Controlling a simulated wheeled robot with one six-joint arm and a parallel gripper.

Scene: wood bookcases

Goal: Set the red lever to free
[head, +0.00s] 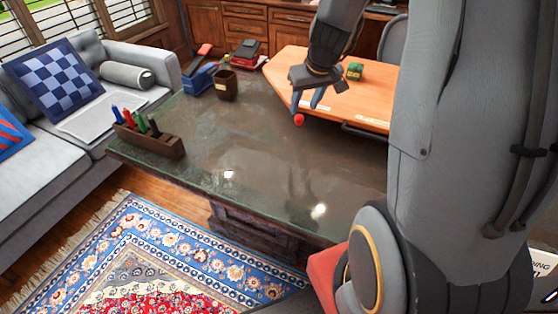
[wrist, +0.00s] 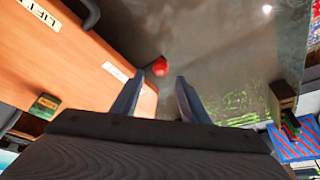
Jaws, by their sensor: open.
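The red lever shows as a round red knob (head: 299,119) at the front left edge of an orange wooden board (head: 345,95). The knob also shows in the wrist view (wrist: 160,66), just beyond the fingertips and roughly between them. Its stem and pivot cannot be made out. My gripper (head: 305,108) is open and empty, pointing down close above the knob; its two fingers also show in the wrist view (wrist: 160,82). Touch cannot be told. A white label (wrist: 116,71) lies near the knob, its text unreadable here. Another label (wrist: 40,14) begins with "LIFT".
A dark handle (head: 365,131) runs along the board's front edge. A green block (head: 355,71) sits on the board. The dark stone table (head: 240,150) also bears a pen holder (head: 150,139), a brown cup (head: 226,85) and a blue device (head: 200,78). The table's middle is clear.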

